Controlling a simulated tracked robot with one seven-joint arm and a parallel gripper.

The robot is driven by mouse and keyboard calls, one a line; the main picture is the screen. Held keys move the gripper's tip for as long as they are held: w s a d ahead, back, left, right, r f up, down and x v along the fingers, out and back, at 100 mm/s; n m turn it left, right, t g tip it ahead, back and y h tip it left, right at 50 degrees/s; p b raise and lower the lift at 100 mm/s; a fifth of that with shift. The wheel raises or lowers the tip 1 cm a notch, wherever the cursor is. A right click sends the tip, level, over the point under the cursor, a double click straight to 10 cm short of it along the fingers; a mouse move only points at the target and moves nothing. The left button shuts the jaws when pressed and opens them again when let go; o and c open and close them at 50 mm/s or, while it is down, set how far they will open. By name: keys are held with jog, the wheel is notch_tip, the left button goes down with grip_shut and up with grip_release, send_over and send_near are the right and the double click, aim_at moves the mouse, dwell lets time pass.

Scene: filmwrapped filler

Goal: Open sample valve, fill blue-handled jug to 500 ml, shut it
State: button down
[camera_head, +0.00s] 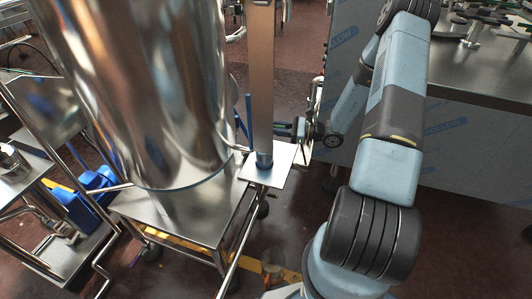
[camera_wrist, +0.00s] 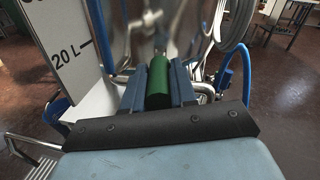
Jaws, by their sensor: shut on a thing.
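My gripper (camera_head: 292,129) reaches in from the right beside the steel tank (camera_head: 150,90). In the wrist view, its two blue-grey fingers (camera_wrist: 158,88) are shut on a green cylindrical handle (camera_wrist: 158,82). Whether this handle belongs to the sample valve, and whether that valve is open or closed, I cannot tell.
A white panel marked 20 L (camera_wrist: 75,50) stands at the left in the wrist view. A blue hose (camera_wrist: 247,75) loops at the right. The tank's wheeled steel frame (camera_head: 185,220) stands below. A film-wrapped bench (camera_head: 385,140) is behind my arm. Brown floor is bare at lower right.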

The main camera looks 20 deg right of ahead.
jog(key=shift+s+a+m+t+h, duration=0.25)
jog(key=shift+s+m+t+h, duration=0.4)
jog(key=shift+t, duration=0.45)
jog(key=shift+m, duration=0.25)
jog(key=shift+w, duration=0.1)
jog(key=c, duration=0.9)
grip_release()
jog(key=shift+d, duration=0.1)
jog(key=v, duration=1.3)
jog(key=shift+s+d, duration=0.25)
jog(key=shift+s, duration=0.05)
